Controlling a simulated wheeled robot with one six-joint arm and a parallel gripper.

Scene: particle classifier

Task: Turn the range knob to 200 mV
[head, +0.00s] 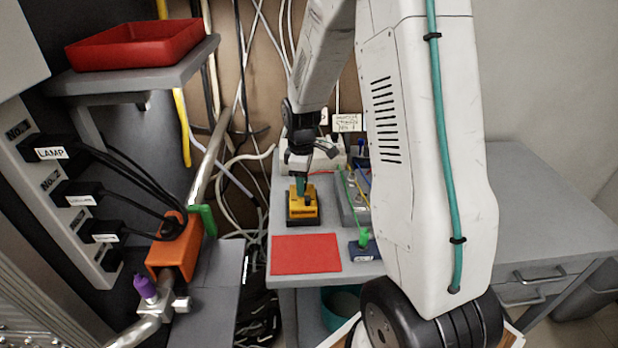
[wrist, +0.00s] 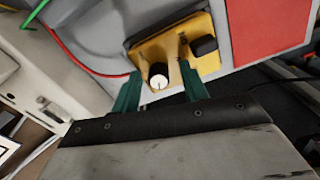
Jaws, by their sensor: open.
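The range knob (wrist: 158,76) is a round black knob with a white face and a small dark pointer mark. It sits on a yellow box (wrist: 145,47), which stands on the grey table in the head view (head: 303,214). In the wrist view my gripper (wrist: 160,82) has its green fingers apart, one on each side of the knob. I cannot tell whether the fingers touch it. In the head view my gripper (head: 301,184) hangs down over the box and hides the knob. No scale marking such as 200 mV is readable.
A red mat (head: 306,254) lies in front of the yellow box. A small dark blue block with a green top (head: 364,246) is to its right. A grey unit with wires (head: 351,199) stands close behind on the right. An orange block (head: 174,247) is on the left rail.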

